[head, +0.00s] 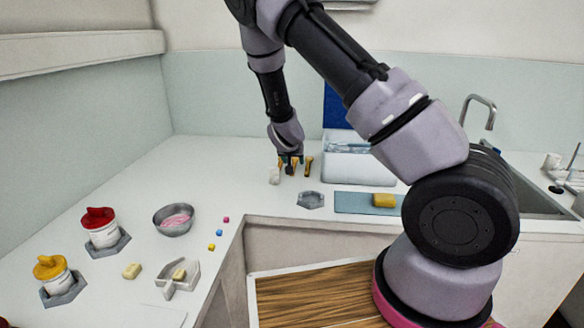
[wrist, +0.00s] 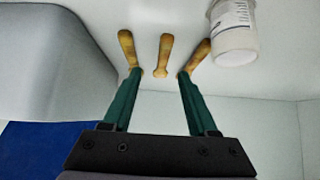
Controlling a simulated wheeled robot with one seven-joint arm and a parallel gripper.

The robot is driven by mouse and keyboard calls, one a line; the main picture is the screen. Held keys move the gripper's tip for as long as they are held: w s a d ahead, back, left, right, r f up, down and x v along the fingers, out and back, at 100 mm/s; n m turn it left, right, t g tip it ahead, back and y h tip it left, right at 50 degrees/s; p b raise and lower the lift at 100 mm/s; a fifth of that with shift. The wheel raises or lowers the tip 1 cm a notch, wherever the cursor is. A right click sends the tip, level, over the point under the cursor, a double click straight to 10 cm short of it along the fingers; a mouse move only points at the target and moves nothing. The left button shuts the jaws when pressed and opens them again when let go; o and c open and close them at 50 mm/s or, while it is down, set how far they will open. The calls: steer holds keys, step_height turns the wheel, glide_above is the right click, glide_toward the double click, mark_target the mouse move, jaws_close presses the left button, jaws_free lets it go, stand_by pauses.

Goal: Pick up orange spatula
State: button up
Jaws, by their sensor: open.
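Three slim orange-brown tools stand or lie in a row at my gripper: a left one (wrist: 127,45), a middle one (wrist: 164,52) and a right one (wrist: 200,52) in the wrist view. I cannot tell which is the orange spatula; their far ends are small or hidden. In the head view one orange tool (head: 309,165) shows just right of my gripper (head: 290,162). In the wrist view my gripper (wrist: 160,74) is open, its green fingers apart. The middle tool lies between the fingertips in the picture; the outer two overlap the fingertips. Contact is unclear.
A pale bin (head: 355,165) is right of the tools in the head view. A grey hexagonal holder (head: 311,200) and a blue-grey mat (head: 355,203) lie in front.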

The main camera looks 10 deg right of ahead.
steer(key=x, duration=0.6)
steer(key=shift+w+a, duration=0.15)
steer(key=shift+a, duration=0.1)
jaws_close()
